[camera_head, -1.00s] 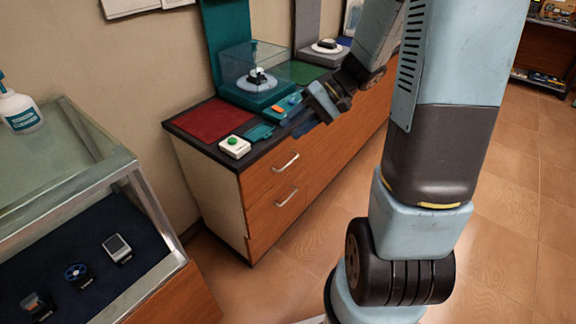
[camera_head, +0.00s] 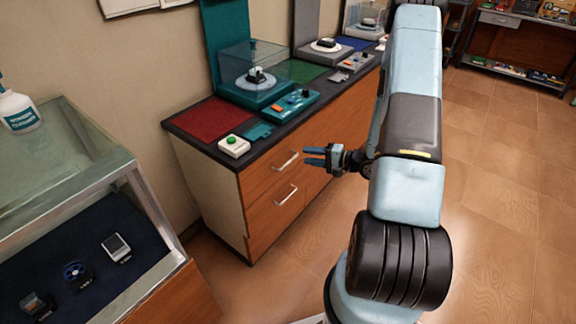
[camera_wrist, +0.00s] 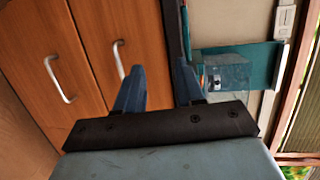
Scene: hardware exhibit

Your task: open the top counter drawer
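The wooden counter (camera_head: 222,184) has two drawers on its near front, both closed. The top drawer (camera_head: 259,177) has a metal bar handle (camera_head: 287,161); in the wrist view this handle (camera_wrist: 119,58) lies just beyond the left finger, outside the gap between the fingers. The bottom drawer handle (camera_head: 286,195) shows below it, and farther left in the wrist view (camera_wrist: 58,78). My gripper (camera_head: 306,156) is right of the top handle, with its blue fingers pointing toward the drawer front. The fingers are apart and empty in the wrist view (camera_wrist: 158,70).
A glass showcase (camera_head: 128,176) stands at left. Tiled floor (camera_head: 505,190) is open at right.

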